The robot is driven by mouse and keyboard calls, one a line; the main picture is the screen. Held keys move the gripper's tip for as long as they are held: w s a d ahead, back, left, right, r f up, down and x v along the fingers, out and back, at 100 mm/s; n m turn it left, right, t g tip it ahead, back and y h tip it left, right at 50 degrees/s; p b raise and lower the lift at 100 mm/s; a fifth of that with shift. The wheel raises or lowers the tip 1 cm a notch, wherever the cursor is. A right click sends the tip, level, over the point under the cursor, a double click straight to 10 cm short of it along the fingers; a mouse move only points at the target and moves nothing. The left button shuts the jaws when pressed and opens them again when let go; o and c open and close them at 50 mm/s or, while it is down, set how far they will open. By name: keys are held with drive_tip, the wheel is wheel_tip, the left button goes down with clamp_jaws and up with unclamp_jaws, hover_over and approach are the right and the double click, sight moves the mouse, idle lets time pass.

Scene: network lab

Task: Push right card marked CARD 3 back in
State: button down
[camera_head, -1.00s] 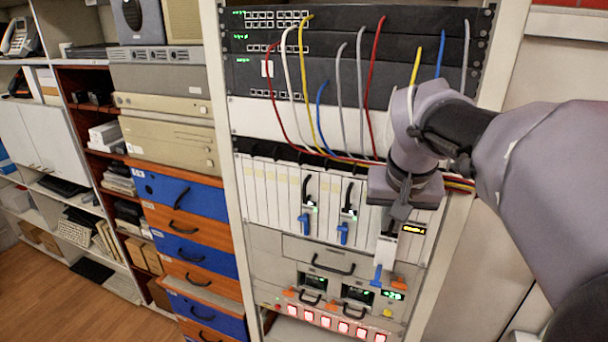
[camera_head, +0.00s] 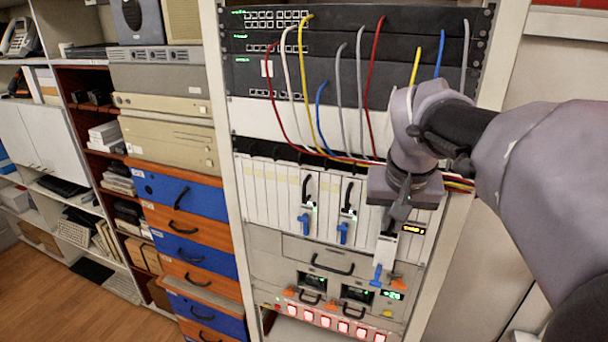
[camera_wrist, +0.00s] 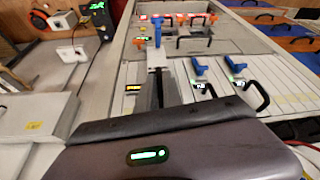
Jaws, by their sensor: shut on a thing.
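The right card (camera_head: 386,249) has a pale narrow front with a blue lever (camera_head: 377,275) at its lower end. It sits in the right part of the card row and appears to stand forward of its neighbours. A small amber display (camera_head: 413,229) is beside it. In the wrist view the card (camera_wrist: 157,58) and its blue lever (camera_wrist: 157,29) lie straight ahead. My gripper (camera_head: 400,209) is at the upper part of this card, shut on its dark handle, which it largely hides.
Two other cards with black handles and blue levers (camera_head: 303,223) (camera_head: 342,232) stand to the left. Coloured cables (camera_head: 325,150) hang above the row. Below are a drawer module (camera_head: 318,255) and lit red buttons (camera_head: 326,322). The rack's right post (camera_head: 450,240) is close to my arm.

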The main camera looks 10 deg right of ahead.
idle(0.3)
drive_tip(key=w+d, duration=0.1)
drive_tip(key=w+d+p, duration=0.1)
drive_tip(key=w, duration=0.1)
drive_tip(key=shift+w+d, duration=0.1)
drive_tip(key=shift+w, duration=0.1)
drive_tip(key=c, duration=1.5)
unclamp_jaws()
drive_tip(key=shift+c, duration=0.2)
drive_tip(key=p+v, duration=0.2)
drive_tip(key=v, duration=1.5)
drive_tip(key=shift+r+p, duration=0.2)
drive_tip(key=shift+p, duration=0.2)
